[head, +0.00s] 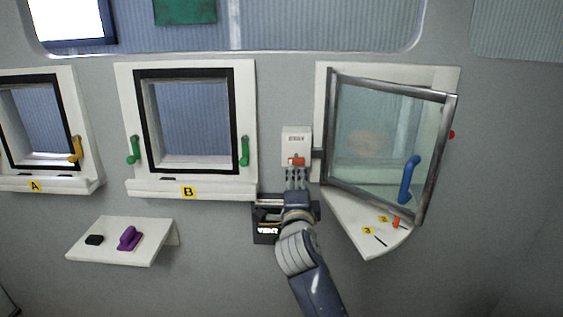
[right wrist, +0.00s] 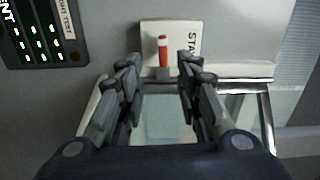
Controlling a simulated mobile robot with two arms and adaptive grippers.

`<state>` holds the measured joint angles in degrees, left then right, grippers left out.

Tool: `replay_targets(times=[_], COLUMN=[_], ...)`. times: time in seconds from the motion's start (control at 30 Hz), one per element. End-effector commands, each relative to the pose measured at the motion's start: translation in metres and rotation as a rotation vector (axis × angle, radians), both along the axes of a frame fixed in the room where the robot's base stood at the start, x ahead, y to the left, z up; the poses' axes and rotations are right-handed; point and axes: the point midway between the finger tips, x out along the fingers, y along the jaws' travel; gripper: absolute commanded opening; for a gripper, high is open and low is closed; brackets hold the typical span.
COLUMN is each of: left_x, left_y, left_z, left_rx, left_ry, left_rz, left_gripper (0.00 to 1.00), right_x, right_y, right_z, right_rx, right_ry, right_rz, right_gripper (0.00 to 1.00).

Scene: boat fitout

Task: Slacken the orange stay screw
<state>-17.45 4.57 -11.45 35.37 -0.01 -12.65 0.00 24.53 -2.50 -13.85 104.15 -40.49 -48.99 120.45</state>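The orange stay screw (head: 297,160) is on the small white stay plate (head: 296,138), left of the glazed window. In the right wrist view the orange screw (right wrist: 162,50) stands on the white plate (right wrist: 181,38), whose lettering is partly hidden by a finger. My right gripper (head: 296,178) is just below the screw in the head view. In the right wrist view my right gripper (right wrist: 159,60) is open, with its fingers on either side of the screw's line and clear gaps to it. Whether the fingertips reach its depth is unclear. My left gripper is not in view.
The glazed window (head: 385,140) with a blue handle (head: 408,180) stands swung out on the right, close to my right gripper. A dark panel (head: 265,232) is behind my right wrist. A shelf (head: 112,248) holds a black block (head: 94,240) and a purple object (head: 130,239).

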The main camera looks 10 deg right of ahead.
Motion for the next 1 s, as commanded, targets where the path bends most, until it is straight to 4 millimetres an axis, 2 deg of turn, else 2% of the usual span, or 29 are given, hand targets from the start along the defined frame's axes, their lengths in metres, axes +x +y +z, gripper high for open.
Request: replay_targets(times=[0.07,0.17,0.37,0.7,1.0], left_x=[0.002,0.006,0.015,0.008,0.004], left_y=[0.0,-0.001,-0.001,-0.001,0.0], left_z=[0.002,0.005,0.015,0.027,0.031], left_rx=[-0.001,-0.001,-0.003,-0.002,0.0], left_ry=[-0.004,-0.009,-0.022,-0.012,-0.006], left_rz=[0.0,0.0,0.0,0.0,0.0], left_gripper=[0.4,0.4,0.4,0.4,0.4], right_x=[0.001,0.009,0.037,0.084,0.102], right_y=[-0.002,-0.004,-0.012,-0.025,-0.031], right_z=[0.008,0.009,0.011,0.009,0.007], right_rx=[0.015,0.016,0.013,0.014,0.015], right_ry=[-0.015,-0.016,-0.016,-0.014,-0.015], right_rz=[-0.006,-0.007,-0.005,-0.005,-0.005], right_gripper=[0.32,0.32,0.32,0.32,0.32])
